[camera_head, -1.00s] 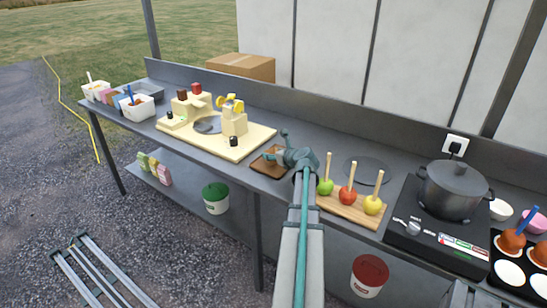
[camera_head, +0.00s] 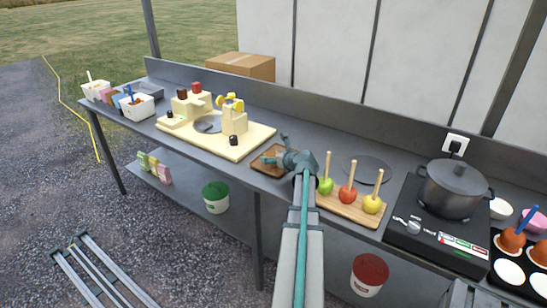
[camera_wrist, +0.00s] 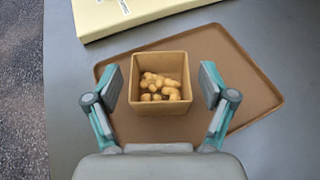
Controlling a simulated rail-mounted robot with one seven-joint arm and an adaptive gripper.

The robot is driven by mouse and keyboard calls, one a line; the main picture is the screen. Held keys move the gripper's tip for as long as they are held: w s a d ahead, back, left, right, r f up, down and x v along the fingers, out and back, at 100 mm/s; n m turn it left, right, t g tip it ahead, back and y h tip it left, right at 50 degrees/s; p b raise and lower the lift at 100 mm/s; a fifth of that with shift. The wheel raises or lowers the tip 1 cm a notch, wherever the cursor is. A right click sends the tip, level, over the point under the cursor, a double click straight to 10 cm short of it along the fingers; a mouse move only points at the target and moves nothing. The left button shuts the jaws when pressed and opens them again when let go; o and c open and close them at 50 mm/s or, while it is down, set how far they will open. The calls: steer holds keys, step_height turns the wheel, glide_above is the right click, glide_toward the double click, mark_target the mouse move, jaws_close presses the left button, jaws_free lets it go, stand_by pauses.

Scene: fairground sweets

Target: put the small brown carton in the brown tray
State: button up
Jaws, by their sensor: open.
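The small brown carton (camera_wrist: 134,92) is square, open at the top and holds light-brown nut-like pieces. In the wrist view it appears upright within the rim of the brown tray (camera_wrist: 255,75), towards its left part. My gripper (camera_wrist: 161,85) is open, with one finger on each side of the carton and a gap visible on both sides. In the head view the brown tray (camera_head: 268,166) lies on the metal counter beside my gripper (camera_head: 281,154). The carton cannot be made out there behind my gripper.
A cream board (camera_head: 200,146) with a machine lies left of the tray, close to its edge. A wooden board (camera_head: 345,208) with candied apples is to the right, then a hob with a grey pot (camera_head: 453,190). The counter behind the tray is clear.

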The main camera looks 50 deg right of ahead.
steer(key=b+v, duration=0.1)
steer(key=v, duration=1.1)
steer(key=shift+w, duration=0.1)
